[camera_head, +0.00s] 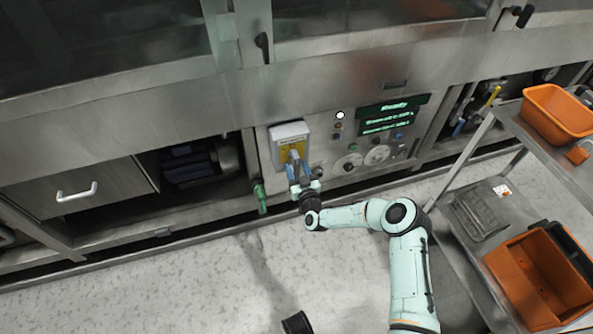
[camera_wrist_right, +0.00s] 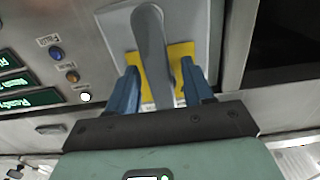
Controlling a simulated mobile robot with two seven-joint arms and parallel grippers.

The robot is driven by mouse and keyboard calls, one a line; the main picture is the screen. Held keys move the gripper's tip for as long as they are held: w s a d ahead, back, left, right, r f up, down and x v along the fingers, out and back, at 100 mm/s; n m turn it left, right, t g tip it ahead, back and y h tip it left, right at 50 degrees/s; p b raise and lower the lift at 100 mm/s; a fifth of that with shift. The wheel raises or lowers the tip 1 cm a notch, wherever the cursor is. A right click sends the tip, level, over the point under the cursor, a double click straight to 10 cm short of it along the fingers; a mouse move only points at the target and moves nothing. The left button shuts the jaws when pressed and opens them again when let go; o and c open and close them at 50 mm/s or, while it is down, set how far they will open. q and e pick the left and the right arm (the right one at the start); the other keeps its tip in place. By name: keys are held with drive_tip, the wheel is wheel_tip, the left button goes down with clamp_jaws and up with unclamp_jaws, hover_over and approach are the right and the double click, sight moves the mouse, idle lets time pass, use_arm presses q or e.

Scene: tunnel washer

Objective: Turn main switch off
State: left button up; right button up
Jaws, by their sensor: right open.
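The main switch is a grey lever handle (camera_wrist_right: 150,45) on a yellow plate (camera_wrist_right: 181,55), set in a light grey housing (camera_head: 289,132) on the machine's front panel. My right gripper (camera_head: 297,172) is at the lower part of the switch. In the right wrist view its two blue fingers (camera_wrist_right: 162,86) are open, one on each side of the handle, with visible gaps. The handle stands roughly upright in that view, and its lower end runs down between the fingers. In the head view the gripper partly hides the handle. My left gripper is not seen.
A green-lit display (camera_head: 389,117) reading "Ready", with buttons and dials, lies right of the switch. A green handle (camera_head: 259,196) hangs at lower left. A steel cart (camera_head: 449,240) with orange bins (camera_head: 539,279) stands at right. The floor (camera_head: 190,290) at left is clear.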

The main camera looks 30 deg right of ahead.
drive_tip(key=shift+c, duration=0.3)
clamp_jaws()
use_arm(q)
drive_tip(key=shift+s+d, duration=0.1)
use_arm(e)
drive_tip(key=shift+n, duration=0.4)
drive_tip(key=n, duration=0.2)
drive_tip(key=shift+d+r+n+p, duration=0.1)
drive_tip(key=shift+d+n+p, duration=0.2)
drive_tip(key=shift+d+n, duration=0.1)
drive_tip(key=r+n, duration=0.1)
drive_tip(key=n, duration=0.3)
drive_tip(key=d+n, duration=0.1)
drive_tip(key=n, duration=0.4)
drive_tip(key=d+r+n, duration=0.1)
drive_tip(key=n, duration=0.4)
drive_tip(key=shift+s+d+r, duration=0.1)
drive_tip(key=shift+s+r, duration=0.2)
drive_tip(key=shift+s, duration=0.05)
drive_tip(key=shift+n, duration=0.4)
